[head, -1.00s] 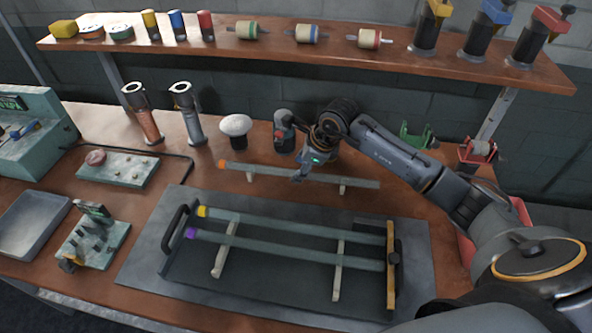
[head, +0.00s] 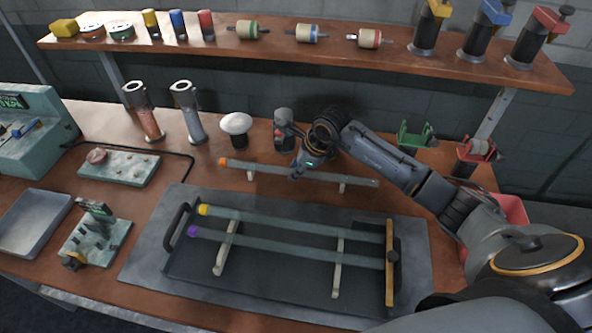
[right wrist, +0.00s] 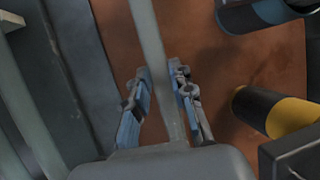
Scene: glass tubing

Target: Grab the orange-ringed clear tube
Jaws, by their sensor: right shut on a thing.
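The orange-ringed clear tube (head: 330,178) lies crosswise behind the dark tray, its orange ring (head: 222,161) at the left end. In the right wrist view the tube (right wrist: 150,35) passes between the two blue-padded fingers (right wrist: 161,80). The tube is at or just above its two pale supports (head: 342,186); I cannot tell whether it touches them. My left gripper is not in view.
A yellow-ringed tube (head: 285,223) and a purple-ringed tube (head: 285,247) lie on supports in the dark tray (head: 270,290). A white-topped knob (head: 236,124) and a dark grey holder (head: 284,130) stand close behind the tube. A shelf (head: 330,60) runs above.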

